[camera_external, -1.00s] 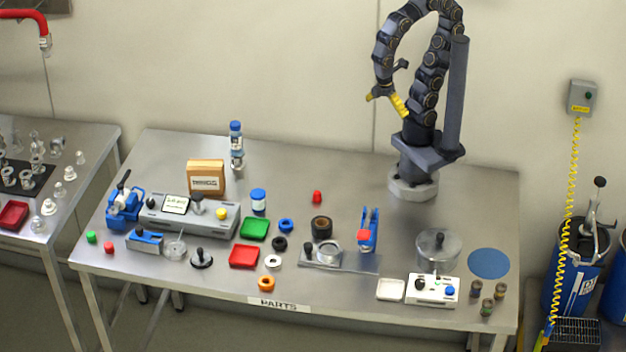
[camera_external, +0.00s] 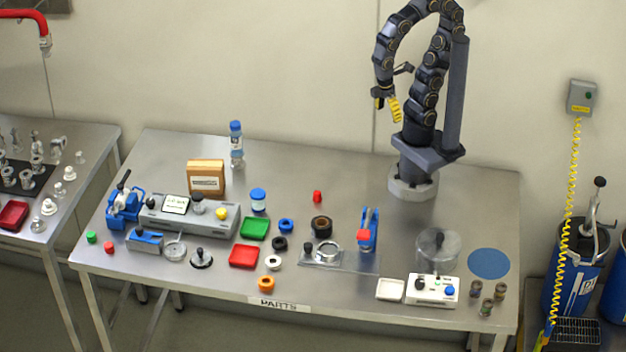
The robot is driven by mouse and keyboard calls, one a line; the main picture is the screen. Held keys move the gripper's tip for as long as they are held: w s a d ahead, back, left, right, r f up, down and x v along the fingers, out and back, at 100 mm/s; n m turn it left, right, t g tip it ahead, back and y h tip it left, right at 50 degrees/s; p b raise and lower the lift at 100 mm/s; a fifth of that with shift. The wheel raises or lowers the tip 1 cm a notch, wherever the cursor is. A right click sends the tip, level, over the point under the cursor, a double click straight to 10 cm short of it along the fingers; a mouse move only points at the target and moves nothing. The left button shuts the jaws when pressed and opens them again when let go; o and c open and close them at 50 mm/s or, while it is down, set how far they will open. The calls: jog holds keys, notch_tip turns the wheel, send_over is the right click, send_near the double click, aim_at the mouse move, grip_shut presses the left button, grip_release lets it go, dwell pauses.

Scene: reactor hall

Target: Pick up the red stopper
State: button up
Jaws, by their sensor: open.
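A small red stopper (camera_external: 317,196) stands by itself on the steel table, towards the back middle. Another small red piece (camera_external: 109,247) lies at the table's front left; I cannot tell whether it is also a stopper. My gripper (camera_external: 386,108), with yellow fingers, is open and hangs in the air to the right of the stopper and well above the table. No object shows between its fingers.
Red (camera_external: 243,256) and green (camera_external: 255,228) trays, a black ring (camera_external: 321,227) and a blue-handled clamp (camera_external: 368,230) stand in front of the stopper. A cardboard box (camera_external: 206,178) and bottle (camera_external: 236,145) are to its left. Table around the stopper is bare.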

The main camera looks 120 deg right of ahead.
jog(key=w+d+f+m+y, duration=0.1)
jog(key=w+f+m, duration=0.2)
jog(key=w, duration=0.4)
jog(key=m+t+y, duration=0.1)
jog(key=m+y, duration=0.1)
jog(key=m, duration=1)
send_over(317, 192)
jog(key=d, duration=0.1)
notch_tip(317, 192, down, 19)
jog(key=shift+w+d+f, duration=0.25)
jog(key=shift+w+d, duration=0.1)
jog(key=shift+w, duration=0.05)
jog(key=shift+a+f, duration=0.1)
jog(key=shift+f, duration=0.25)
jog(key=x, duration=0.7)
jog(key=shift+s, duration=0.2)
jog(key=c, duration=0.9)
